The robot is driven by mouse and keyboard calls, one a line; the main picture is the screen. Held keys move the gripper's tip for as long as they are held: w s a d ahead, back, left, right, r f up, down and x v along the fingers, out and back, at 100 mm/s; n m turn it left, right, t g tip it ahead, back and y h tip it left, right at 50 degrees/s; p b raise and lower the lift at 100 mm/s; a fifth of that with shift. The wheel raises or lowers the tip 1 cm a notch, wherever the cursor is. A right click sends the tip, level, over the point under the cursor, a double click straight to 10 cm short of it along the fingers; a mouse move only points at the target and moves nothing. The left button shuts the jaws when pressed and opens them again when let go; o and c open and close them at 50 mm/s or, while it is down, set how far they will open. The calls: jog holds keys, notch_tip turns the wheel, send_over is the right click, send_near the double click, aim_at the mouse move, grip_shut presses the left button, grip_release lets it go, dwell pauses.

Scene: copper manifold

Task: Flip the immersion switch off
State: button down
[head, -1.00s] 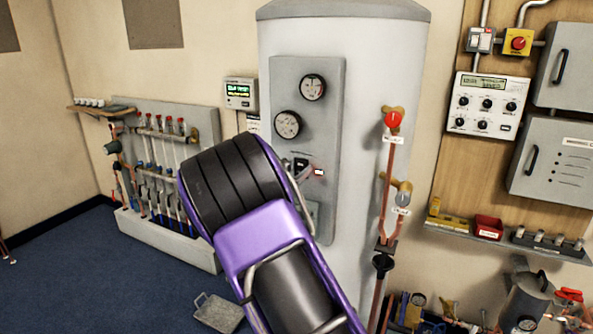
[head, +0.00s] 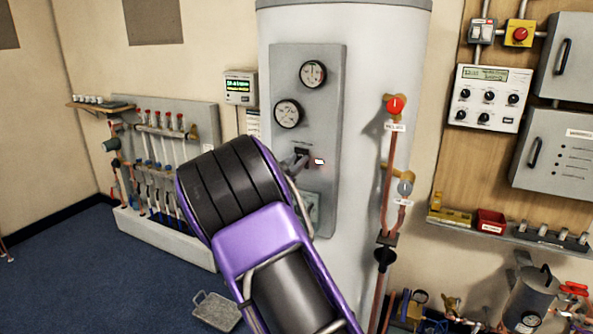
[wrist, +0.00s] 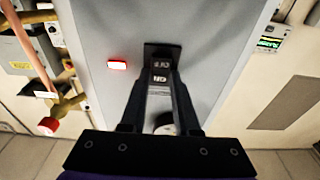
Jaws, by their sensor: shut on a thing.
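The immersion switch (wrist: 161,64) is a small black rocker with white lettering on the grey panel of the cylinder. In the head view it shows as a dark patch (head: 301,152) below two round gauges. My gripper (wrist: 160,85) reaches straight to the panel, and its two dark fingers close together at the switch's lower part. The fingertips hide some of the switch, and I cannot tell its on or off position. A small indicator (wrist: 117,65) beside it glows white with a red edge. In the head view my gripper (head: 298,163) is partly hidden behind my purple arm.
The grey panel (head: 333,110) is on a tall white cylinder (head: 385,50). A red valve (head: 394,105) on copper pipe stands to the right. A manifold rack (head: 165,245) stands at left. A metal tray (head: 216,311) lies on the blue floor.

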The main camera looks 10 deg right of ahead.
jog(key=shift+f+t+h+b, duration=0.65)
jog(key=shift+t+b, duration=0.25)
jog(key=shift+b, duration=1.5)
jog(key=shift+r+t+b, duration=0.1)
jog(key=shift+t+b, duration=0.2)
jog(key=shift+b, duration=0.4)
jog(key=shift+r, duration=0.1)
jog(key=c, duration=0.6)
grip_release()
jog(key=shift+c, duration=0.2)
jog(key=shift+s, duration=0.1)
jog(key=v, duration=1.7)
jog(key=shift+f, duration=0.25)
